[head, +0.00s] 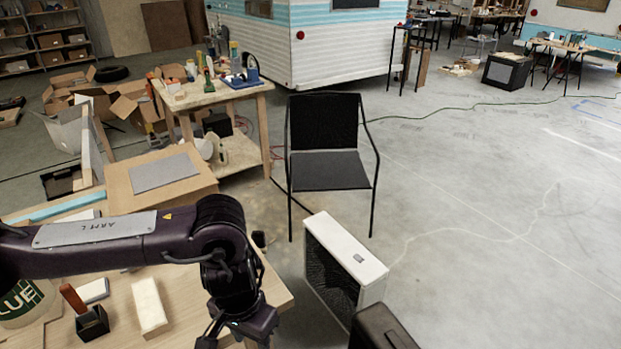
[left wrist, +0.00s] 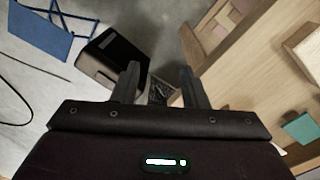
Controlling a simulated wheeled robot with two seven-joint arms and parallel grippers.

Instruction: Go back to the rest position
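My left arm comes in from the left over the wooden workbench (head: 190,305). Its gripper hangs down at the bench's right end in the head view, with the fingertips at or below the picture edge. In the left wrist view the two fingers of my left gripper (left wrist: 160,75) stand apart with nothing between them. The floor and the edge of a wooden surface (left wrist: 245,60) show beyond them. My right gripper is in neither view.
On the bench are a white block (head: 149,306), a brush in a black holder (head: 91,323) and a cardboard box (head: 120,190). A white-framed filter unit (head: 345,248) and a black chair (head: 328,168) stand right of it. Open floor (head: 500,230) lies farther right.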

